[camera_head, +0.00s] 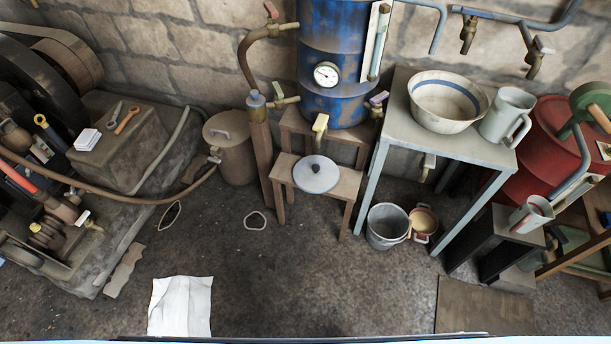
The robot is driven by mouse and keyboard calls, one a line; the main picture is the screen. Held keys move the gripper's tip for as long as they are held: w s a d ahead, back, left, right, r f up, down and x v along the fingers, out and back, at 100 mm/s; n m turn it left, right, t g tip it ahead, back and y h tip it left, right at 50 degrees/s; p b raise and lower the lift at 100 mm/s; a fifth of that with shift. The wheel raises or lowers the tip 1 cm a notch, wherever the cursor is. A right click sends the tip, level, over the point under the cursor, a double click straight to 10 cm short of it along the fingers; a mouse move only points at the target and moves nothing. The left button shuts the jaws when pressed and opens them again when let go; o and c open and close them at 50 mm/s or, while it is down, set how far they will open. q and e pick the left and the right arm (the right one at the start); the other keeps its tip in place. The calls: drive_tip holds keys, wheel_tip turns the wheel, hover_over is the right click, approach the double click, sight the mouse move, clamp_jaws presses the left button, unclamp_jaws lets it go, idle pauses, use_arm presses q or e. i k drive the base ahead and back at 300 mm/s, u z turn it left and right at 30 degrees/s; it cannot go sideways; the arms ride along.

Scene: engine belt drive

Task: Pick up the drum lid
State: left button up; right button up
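A round grey lid (316,174) with a small dark knob in its middle lies flat on a low wooden stool (346,187), below the blue tank. A brown cylindrical drum (231,150) stands on the floor to the left of the stool; its top (226,127) is closed and carries a small handle. The picture does not tell for certain which of these is the drum lid. Neither of my grippers shows in the head view, and nothing is touching the grey lid.
A blue tank (338,95) with a gauge and taps stands behind the stool. A grey table (420,125) with a bowl (447,118) and jug is to the right, a bucket (386,232) beside its legs. Machinery fills the left. The front middle floor is mostly clear.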

sight(315, 174)
drive_tip(key=u, duration=0.6)
drive_tip(key=i, duration=1.15)
drive_tip(key=z, duration=0.65)
